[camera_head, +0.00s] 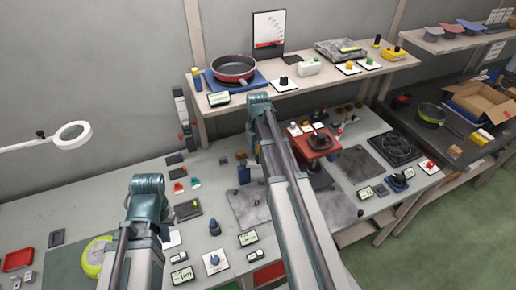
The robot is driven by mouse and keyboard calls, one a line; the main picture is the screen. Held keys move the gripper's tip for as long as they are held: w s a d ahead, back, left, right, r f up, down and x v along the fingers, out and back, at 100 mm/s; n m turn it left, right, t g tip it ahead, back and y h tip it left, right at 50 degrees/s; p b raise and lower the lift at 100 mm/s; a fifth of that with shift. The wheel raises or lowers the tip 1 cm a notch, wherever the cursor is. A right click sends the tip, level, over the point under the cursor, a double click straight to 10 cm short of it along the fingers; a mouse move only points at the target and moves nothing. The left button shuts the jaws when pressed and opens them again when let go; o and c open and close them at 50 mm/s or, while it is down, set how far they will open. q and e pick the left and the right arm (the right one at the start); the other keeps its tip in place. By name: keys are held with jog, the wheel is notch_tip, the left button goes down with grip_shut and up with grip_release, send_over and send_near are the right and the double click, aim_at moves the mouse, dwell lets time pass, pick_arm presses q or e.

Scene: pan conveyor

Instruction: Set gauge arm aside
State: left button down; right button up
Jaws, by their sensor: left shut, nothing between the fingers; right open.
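I cannot single out the gauge arm with certainty. A red block with a black round top (317,142) stands on the bench right of my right arm, and a thin upright piece (341,128) shows beside it. My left arm rises at lower left and my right arm rises through the middle, each showing a teal joint at its top. The fingers of both grippers are not visible. My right arm hides part of the bench behind it.
A red pan (233,69) sits on a blue mat on the raised shelf (290,84). A black burner-like plate (397,148) lies on the bench at right. A dark side table holds a cardboard box (482,101) and another pan (430,115). A ring lamp (72,134) juts in at left.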

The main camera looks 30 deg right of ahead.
jog(key=s+a+r+p, duration=0.1)
jog(key=s+a, duration=0.5)
jog(key=s, duration=0.6)
jog(key=shift+s+a, duration=0.3)
jog(key=shift+a, duration=0.1)
